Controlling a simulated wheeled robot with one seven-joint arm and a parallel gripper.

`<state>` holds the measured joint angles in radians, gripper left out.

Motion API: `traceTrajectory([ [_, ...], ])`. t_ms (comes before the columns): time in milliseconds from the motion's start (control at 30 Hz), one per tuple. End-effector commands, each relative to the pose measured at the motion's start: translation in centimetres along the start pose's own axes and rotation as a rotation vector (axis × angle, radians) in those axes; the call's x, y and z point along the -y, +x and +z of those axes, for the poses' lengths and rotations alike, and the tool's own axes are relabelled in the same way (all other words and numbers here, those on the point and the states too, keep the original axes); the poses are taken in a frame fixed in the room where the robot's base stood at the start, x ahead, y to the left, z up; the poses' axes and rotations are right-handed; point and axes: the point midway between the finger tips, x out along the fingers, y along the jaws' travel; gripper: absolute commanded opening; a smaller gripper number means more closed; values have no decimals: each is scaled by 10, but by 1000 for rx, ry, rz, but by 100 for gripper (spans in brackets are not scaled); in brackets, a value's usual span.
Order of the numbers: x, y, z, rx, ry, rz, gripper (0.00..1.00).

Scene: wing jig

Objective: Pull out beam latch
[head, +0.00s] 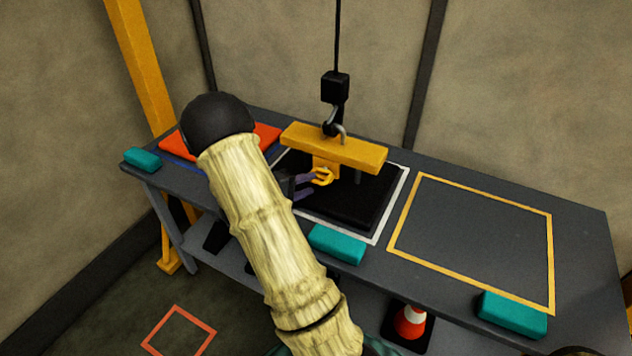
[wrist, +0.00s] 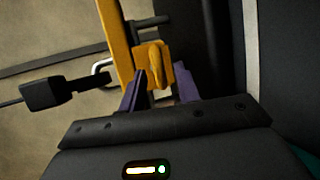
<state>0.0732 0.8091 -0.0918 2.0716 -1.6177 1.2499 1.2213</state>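The yellow beam (head: 352,152) hangs from a hook (head: 332,128) above the bench. Its beam latch, a small yellow piece with a curved handle (head: 323,177), sits on the beam's near side. In the wrist view the latch handle (wrist: 155,66) stands in front of a yellow block on the beam (wrist: 115,45). My gripper (head: 312,184) is beside the latch; its purple fingers are apart. In the wrist view my gripper (wrist: 161,76) is open, with the handle between or just beyond the fingertips. I cannot tell whether either finger touches it.
A black hoist block (head: 335,87) hangs on a cable above the beam. A black pad (head: 362,205) lies below it on the grey bench (head: 580,215). Teal blocks (head: 337,244) sit along the bench edge. The yellow-outlined area (head: 475,235) is clear.

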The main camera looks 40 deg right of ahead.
Motion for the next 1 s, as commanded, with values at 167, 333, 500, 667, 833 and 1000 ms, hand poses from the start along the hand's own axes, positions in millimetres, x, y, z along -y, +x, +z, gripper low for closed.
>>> traceTrajectory([
  [167, 0, 27, 1, 3, 1, 1, 33],
  [333, 0, 37, 0, 0, 0, 0, 33],
  [500, 0, 37, 0, 0, 0, 0, 33],
  [667, 0, 37, 0, 0, 0, 1, 15],
  [833, 1, 37, 0, 0, -1, -2, 0],
  [1000, 2, 36, 2, 3, -1, -4, 0],
])
